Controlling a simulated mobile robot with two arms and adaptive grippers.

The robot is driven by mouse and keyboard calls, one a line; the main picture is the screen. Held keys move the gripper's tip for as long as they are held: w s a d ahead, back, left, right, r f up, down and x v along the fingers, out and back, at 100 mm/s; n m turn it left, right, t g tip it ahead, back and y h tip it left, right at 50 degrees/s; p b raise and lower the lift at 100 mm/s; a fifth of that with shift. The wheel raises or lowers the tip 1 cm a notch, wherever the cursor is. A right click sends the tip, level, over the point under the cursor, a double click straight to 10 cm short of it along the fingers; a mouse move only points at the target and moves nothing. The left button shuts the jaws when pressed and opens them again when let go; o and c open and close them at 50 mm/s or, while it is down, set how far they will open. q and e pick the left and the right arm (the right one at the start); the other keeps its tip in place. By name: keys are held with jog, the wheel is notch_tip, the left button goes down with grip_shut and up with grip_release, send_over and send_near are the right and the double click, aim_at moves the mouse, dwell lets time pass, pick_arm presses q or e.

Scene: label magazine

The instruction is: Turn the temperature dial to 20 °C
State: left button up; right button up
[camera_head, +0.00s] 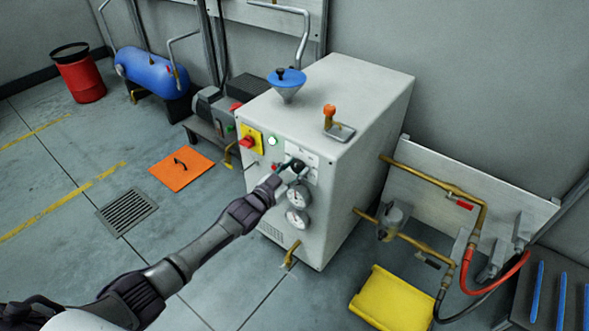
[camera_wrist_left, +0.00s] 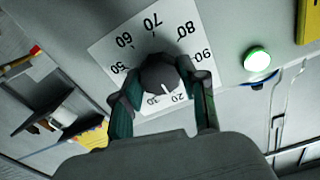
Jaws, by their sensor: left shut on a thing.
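The temperature dial (camera_head: 298,165) is a dark round knob on the front of a pale cabinet (camera_head: 350,105). In the left wrist view the knob (camera_wrist_left: 160,72) sits on a white scale plate (camera_wrist_left: 108,48) with printed numbers such as 20, 30, 60, 70 and 80. A short white mark on the knob points to the low end of the scale, around 20 to 30; the exact reading is hard to tell. My left gripper (camera_head: 287,169) is at the dial. In the wrist view its two fingers (camera_wrist_left: 161,74) are shut on the knob's sides. My right gripper is out of view.
Two round gauges (camera_head: 298,196) sit just below the dial. A red switch on a yellow plate (camera_head: 257,135) and a lit green lamp (camera_head: 272,141) are to its left. An orange floor plate (camera_head: 168,171) and a yellow box (camera_head: 392,303) are on the floor.

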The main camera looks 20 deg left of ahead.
pick_arm(q)
jog(key=o, duration=1.1)
jog(key=shift+o, duration=0.2)
jog(key=v, duration=1.2)
